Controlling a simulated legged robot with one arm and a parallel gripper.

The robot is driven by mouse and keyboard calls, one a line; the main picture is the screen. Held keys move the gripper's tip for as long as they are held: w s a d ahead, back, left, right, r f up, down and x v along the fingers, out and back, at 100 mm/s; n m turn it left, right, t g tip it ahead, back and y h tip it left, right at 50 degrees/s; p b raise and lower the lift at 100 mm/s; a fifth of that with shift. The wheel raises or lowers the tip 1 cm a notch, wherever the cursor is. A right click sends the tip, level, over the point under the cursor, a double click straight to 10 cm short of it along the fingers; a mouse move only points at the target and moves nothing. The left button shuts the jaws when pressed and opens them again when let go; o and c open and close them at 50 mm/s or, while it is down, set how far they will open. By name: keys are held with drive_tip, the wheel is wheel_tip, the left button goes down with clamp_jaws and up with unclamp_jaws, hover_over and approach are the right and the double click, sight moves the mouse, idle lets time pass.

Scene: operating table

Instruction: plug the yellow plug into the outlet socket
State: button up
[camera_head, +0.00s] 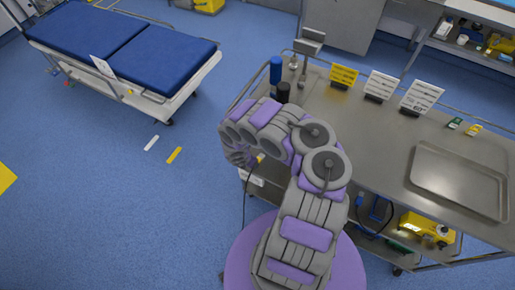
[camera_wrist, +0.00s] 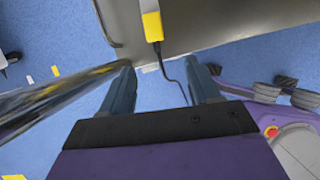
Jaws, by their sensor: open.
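The yellow plug (camera_wrist: 152,26) has a white top and a dark cord (camera_wrist: 174,80) trailing from it. It lies on the grey metal surface (camera_wrist: 215,25) at the top of the wrist view. My gripper (camera_wrist: 162,84) is open, its two dark fingers apart with nothing between them; the plug is beyond the fingertips. In the head view a small yellow bit, likely the plug (camera_head: 261,158), shows beside my arm at the cart's left edge. My fingers are hidden there behind my arm. I cannot make out the outlet socket in either view.
The metal cart (camera_head: 385,140) carries sign cards (camera_head: 381,85), a blue bottle (camera_head: 276,70) and an empty tray (camera_head: 460,180). A yellow device (camera_head: 426,230) sits on its lower shelf. A blue bed (camera_head: 120,45) stands at the back left. The floor at left is mostly clear.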

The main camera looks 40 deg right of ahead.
drive_tip(key=b+x, duration=0.3)
drive_tip(key=x, duration=0.1)
drive_tip(key=b+x, duration=0.3)
drive_tip(key=x, duration=0.2)
drive_tip(key=shift+w, duration=0.25)
drive_tip(key=shift+w+a+f+b, duration=0.15)
drive_tip(key=shift+a+f+b, duration=0.5)
drive_tip(key=shift+b, duration=0.15)
drive_tip(key=shift+d+f, duration=0.15)
drive_tip(key=shift+d, duration=0.85)
drive_tip(key=shift+c, duration=1.4)
drive_tip(key=shift+a, duration=0.4)
drive_tip(key=c, duration=0.4)
drive_tip(key=shift+d, duration=0.1)
drive_tip(key=c, duration=0.5)
